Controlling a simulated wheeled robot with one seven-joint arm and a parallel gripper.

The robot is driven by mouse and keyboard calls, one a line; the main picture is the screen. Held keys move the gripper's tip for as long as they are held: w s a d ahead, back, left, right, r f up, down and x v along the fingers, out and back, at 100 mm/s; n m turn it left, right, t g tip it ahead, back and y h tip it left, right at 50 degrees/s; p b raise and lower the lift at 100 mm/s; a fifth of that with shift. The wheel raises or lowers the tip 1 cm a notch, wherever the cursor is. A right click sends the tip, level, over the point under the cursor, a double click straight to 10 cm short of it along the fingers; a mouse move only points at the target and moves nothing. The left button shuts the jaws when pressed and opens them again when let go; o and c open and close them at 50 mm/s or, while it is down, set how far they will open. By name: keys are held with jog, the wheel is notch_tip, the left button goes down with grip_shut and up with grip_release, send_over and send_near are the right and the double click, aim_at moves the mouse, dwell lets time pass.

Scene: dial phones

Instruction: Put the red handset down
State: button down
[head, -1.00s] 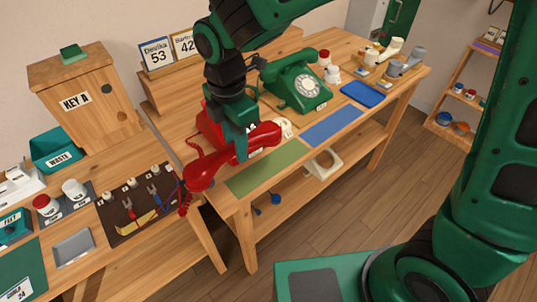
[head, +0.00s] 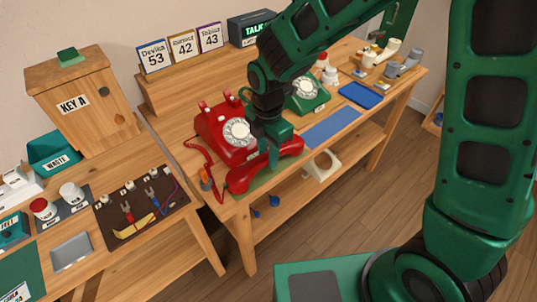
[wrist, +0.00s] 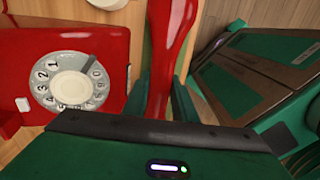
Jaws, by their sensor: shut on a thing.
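The red handset (head: 240,180) is held in my gripper (head: 272,160) low over the green mat (head: 262,189) at the table's front edge. I cannot tell whether it touches the mat. In the wrist view the handset (wrist: 170,50) runs between my fingers (wrist: 160,105), which are shut on it. The red dial phone (head: 215,125) stands just behind, its cradle bare, and a red coiled cord (head: 200,158) hangs at its left. The wrist view shows its dial (wrist: 75,82) beside the handset.
A green dial phone (head: 308,93) stands further right, partly behind my arm. A blue mat (head: 332,127) and a blue tray (head: 361,94) lie to the right. A tool board (head: 140,209) is on the left bench. Number cards (head: 182,45) stand behind.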

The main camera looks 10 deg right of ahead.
jog(key=shift+f, duration=0.15)
jog(key=c, duration=1.5)
grip_release()
jog(key=shift+f, duration=0.1)
jog(key=shift+o, duration=0.2)
notch_tip(320, 180, up, 12)
